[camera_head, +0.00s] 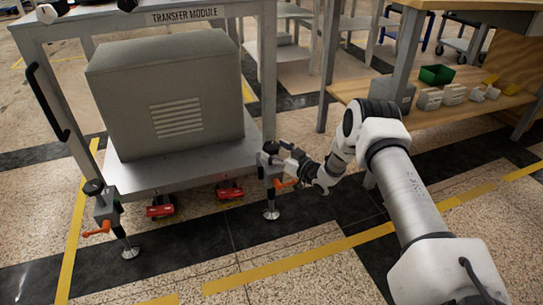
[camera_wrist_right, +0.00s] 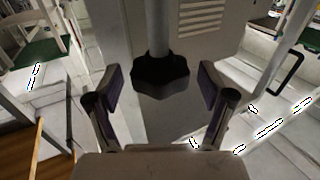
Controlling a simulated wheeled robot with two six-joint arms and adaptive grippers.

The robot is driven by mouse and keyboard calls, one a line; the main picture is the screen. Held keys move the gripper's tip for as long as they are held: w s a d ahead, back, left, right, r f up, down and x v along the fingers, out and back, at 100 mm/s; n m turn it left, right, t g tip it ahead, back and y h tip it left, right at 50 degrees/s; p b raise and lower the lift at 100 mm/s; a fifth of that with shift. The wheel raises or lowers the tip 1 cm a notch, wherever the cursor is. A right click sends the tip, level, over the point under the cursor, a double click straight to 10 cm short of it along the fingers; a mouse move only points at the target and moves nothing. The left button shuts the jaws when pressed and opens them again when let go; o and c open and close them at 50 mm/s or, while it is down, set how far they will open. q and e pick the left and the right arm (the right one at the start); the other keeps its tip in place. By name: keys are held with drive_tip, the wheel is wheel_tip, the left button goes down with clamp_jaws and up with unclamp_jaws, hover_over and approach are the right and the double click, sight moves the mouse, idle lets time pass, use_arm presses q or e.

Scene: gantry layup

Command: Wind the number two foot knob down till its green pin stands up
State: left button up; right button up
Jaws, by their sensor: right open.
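The frame marked TRANSFER MODULE stands on two visible front feet in the head view. The right foot has a black knob (camera_head: 270,147), an orange lever (camera_head: 285,183) and a round metal pad (camera_head: 271,213) on the floor. The left foot has a similar black knob (camera_head: 93,187) and orange lever (camera_head: 97,229). My right gripper (camera_head: 283,157) is beside the right foot's knob. In the right wrist view a lobed black knob (camera_wrist_right: 161,76) under a grey post lies between its open, apart fingers. I can make out no green pin or foot number. My left gripper is not in view.
A large grey cabinet (camera_head: 165,95) sits on the frame's lower shelf (camera_head: 185,172). Red parts (camera_head: 160,211) lie beneath it. A wooden-shelved bench (camera_head: 455,118) with a green bin (camera_head: 437,74) stands at the right. The floor in front of the feet is clear.

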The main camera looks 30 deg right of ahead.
drive_tip(key=shift+w+a+f, duration=0.1)
drive_tip(key=shift+w+a, duration=0.05)
drive_tip(key=shift+w, duration=0.6)
drive_tip(key=c, duration=1.2)
drive_tip(key=shift+o, duration=0.2)
drive_tip(key=shift+r, duration=0.2)
